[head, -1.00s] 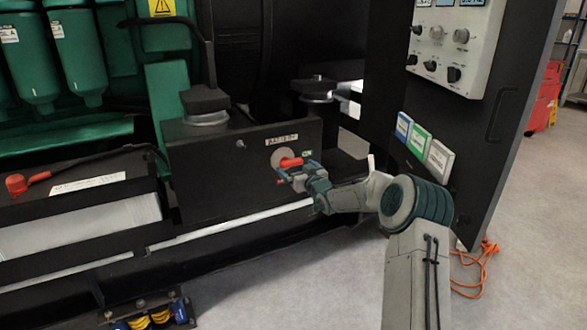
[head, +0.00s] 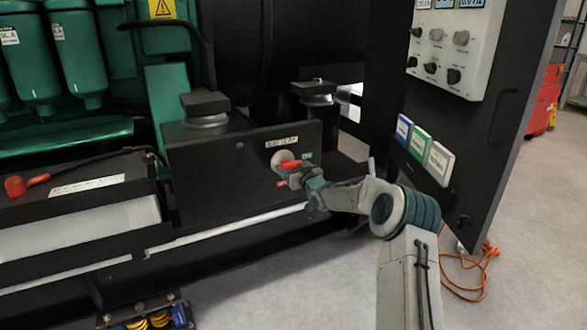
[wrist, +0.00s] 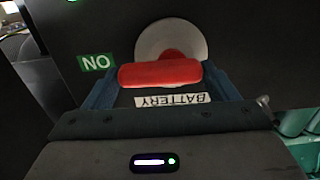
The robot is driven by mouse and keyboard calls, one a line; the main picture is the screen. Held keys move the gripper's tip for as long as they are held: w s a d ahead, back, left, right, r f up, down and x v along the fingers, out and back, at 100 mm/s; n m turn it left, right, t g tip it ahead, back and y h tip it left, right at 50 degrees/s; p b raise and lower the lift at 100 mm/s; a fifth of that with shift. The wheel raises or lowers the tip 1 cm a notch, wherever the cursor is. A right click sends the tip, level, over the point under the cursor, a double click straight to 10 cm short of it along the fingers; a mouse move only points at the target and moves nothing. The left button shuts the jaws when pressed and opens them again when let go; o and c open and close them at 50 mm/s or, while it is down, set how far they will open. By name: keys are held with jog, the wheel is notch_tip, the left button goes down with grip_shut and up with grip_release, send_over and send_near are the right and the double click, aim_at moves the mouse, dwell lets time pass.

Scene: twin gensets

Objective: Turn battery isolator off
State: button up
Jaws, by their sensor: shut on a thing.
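The battery isolator has a red handle (head: 291,163) on a pale round plate (head: 280,156), on the front of a black box. In the wrist view the red handle (wrist: 160,73) lies crosswise between my two blue fingers, roughly level with the green ON label (wrist: 96,63). My gripper (head: 290,171) is shut on the handle. The battery label (head: 282,142) is above the isolator in the head view; the lettering appears upside down in the wrist view. A red label (head: 282,183) sits below the plate. My fingers hide part of the handle in the head view.
An open black panel door (head: 470,130) with a grey control box (head: 455,50) stands to the right of my arm. An orange cable (head: 470,275) lies on the floor there. A battery (head: 80,225) with a red terminal cap (head: 15,186) is at left.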

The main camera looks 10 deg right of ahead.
jog(key=shift+m+p, duration=0.3)
jog(key=m+p, duration=0.1)
jog(key=m, duration=0.1)
jog(key=shift+f+m+p, duration=0.1)
jog(key=shift+m+p, duration=0.3)
jog(key=shift+s+a+f+m+b, duration=0.15)
jog(key=shift+a+f+m, duration=0.1)
jog(key=shift+m, duration=2.15)
jog(key=shift+a+f+m+b, duration=0.15)
jog(key=shift+f+m, duration=0.15)
jog(key=shift+m, duration=2.1)
jog(key=shift+s+a+f+m+b, duration=0.15)
jog(key=shift+f+m, duration=0.1)
jog(key=shift+m, duration=2.15)
jog(key=o, duration=0.9)
jog(key=shift+o, duration=0.2)
